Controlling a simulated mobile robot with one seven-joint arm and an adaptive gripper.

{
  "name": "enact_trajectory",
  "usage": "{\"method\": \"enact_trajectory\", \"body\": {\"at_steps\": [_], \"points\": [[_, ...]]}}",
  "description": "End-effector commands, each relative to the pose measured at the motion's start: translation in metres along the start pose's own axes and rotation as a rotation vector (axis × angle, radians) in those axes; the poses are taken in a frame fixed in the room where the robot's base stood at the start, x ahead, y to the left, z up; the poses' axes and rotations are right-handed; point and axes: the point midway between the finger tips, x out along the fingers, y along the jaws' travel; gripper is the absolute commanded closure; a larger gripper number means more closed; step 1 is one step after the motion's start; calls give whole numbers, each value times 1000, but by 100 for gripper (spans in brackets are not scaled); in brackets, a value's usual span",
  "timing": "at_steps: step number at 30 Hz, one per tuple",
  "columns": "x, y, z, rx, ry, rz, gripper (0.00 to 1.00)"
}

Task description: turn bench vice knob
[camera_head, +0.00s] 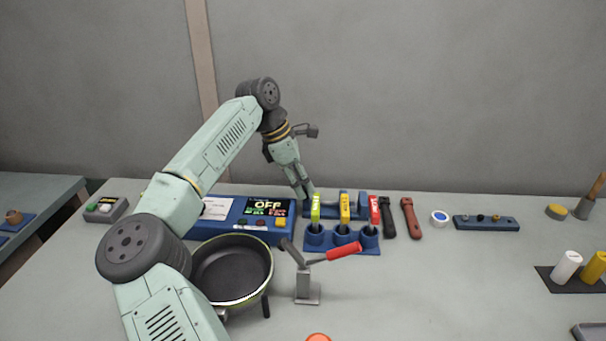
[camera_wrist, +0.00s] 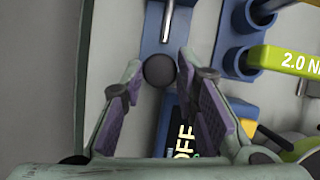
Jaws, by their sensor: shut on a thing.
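The blue bench vice (camera_head: 347,199) stands at the back of the table, behind a row of upright tools that partly hides it. Its dark round knob (camera_wrist: 160,70) shows in the wrist view at the end of the blue body (camera_wrist: 170,22). In the head view the knob is hidden by my gripper (camera_head: 308,194), which points down at the vice's left end. In the wrist view my gripper (camera_wrist: 161,76) has its two purple-padded fingers on either side of the knob, shut on it. The exact contact faces are hard to see.
A blue panel (camera_head: 232,215) with an "OFF" display lies left of the vice. A blue holder (camera_head: 315,242) with several upright bright-handled tools stands close in front. A black pan (camera_head: 232,273) and a red-handled clamp (camera_head: 309,283) are nearer.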

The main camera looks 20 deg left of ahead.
Motion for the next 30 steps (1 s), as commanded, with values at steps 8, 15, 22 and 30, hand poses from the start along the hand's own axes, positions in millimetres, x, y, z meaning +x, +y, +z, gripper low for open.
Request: {"method": "enact_trajectory", "body": {"at_steps": [8, 15, 22, 30], "points": [[-3, 3, 3, 243, 0, -103, 100], [-1, 4, 2, 438, 1, -184, 100], [1, 5, 3, 584, 0, -243, 100], [2, 6, 2, 680, 2, -284, 100]]}}
